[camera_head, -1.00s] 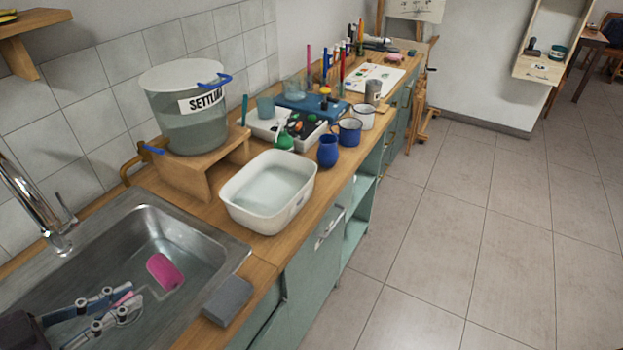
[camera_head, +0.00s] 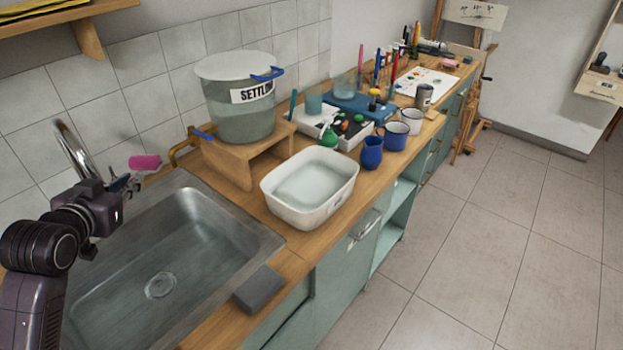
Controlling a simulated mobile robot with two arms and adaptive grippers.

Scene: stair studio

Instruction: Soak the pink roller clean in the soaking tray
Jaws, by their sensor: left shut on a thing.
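The pink roller (camera_head: 145,162) is held up by my left gripper (camera_head: 128,181), above the back left of the sink (camera_head: 158,262). The gripper is shut on it, probably by its handle, which is mostly hidden by the fingers. The soaking tray (camera_head: 331,212), a white tub with clear liquid in it, stands on the wooden counter to the right of the sink. The roller is well apart from the tray. My right gripper is not in view.
A lidded settling bucket (camera_head: 238,108) stands on a wooden stand (camera_head: 237,165) behind the tray. A grey block (camera_head: 258,290) lies at the sink's front right corner. A blue jug (camera_head: 371,153) and enamel mugs (camera_head: 396,135) stand right of the tray. The chrome tap rises behind my arm.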

